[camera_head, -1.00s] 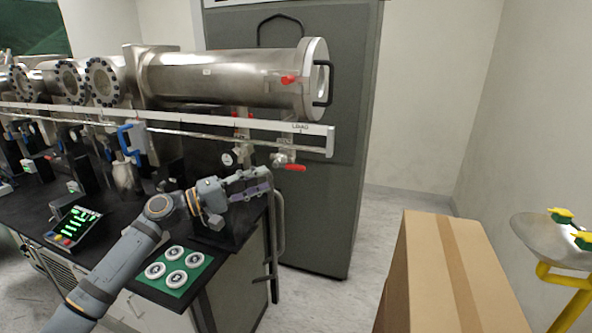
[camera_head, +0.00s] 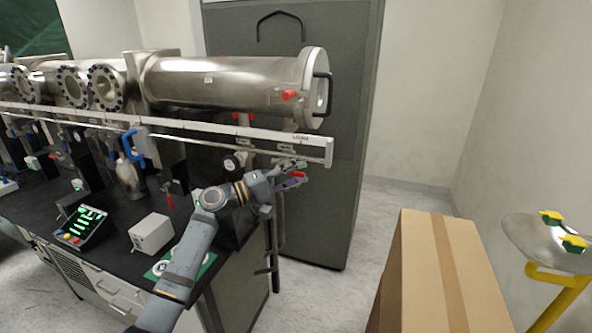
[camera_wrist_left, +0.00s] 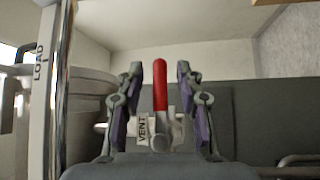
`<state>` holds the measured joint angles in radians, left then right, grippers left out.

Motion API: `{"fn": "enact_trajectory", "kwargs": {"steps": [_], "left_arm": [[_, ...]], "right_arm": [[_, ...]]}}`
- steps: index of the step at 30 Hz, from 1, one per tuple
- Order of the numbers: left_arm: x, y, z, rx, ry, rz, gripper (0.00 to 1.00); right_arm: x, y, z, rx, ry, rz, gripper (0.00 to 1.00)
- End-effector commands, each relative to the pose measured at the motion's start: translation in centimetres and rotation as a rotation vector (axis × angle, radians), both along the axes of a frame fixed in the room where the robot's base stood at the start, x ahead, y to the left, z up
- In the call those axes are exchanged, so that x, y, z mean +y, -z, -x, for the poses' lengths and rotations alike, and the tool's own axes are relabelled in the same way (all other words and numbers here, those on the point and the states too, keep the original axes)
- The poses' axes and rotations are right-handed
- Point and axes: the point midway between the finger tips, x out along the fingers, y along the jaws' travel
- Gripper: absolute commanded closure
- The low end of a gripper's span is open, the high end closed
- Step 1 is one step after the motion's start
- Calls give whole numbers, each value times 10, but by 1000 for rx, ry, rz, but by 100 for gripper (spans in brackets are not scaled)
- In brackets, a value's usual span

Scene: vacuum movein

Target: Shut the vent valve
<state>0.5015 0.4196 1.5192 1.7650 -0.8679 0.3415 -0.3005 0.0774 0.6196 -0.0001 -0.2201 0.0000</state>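The vent valve's red lever handle (camera_wrist_left: 160,86) stands between my left gripper's fingers in the left wrist view, with a VENT tag (camera_wrist_left: 142,130) at its base. In the head view the red handle (camera_head: 298,175) shows below the rail's right end, partly hidden by the fingers. My left gripper (camera_head: 293,174) is at the valve. In the left wrist view my left gripper (camera_wrist_left: 160,90) is open, one finger on each side of the handle, with gaps visible on both sides. My right gripper is not in view.
A steel chamber (camera_head: 225,82) with a flanged end lies above the white rail marked LOAD (camera_head: 302,146). A pressure gauge (camera_head: 232,162) is just left of the valve. A grey cabinet (camera_head: 345,130) stands behind. A cardboard box (camera_head: 440,270) stands at the front right.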

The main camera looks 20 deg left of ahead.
Motion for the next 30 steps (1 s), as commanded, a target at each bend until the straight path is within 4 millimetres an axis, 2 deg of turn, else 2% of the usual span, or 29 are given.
{"fn": "enact_trajectory", "kwargs": {"steps": [5, 13, 30], "left_arm": [[0, 1, 0, 0, 0, 0, 64], [0, 0, 0, 0, 0, 0, 99], [0, 2, -4, -1, 1, -20, 100]], "right_arm": [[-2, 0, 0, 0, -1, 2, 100], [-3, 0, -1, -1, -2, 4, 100], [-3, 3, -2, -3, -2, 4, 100]]}}
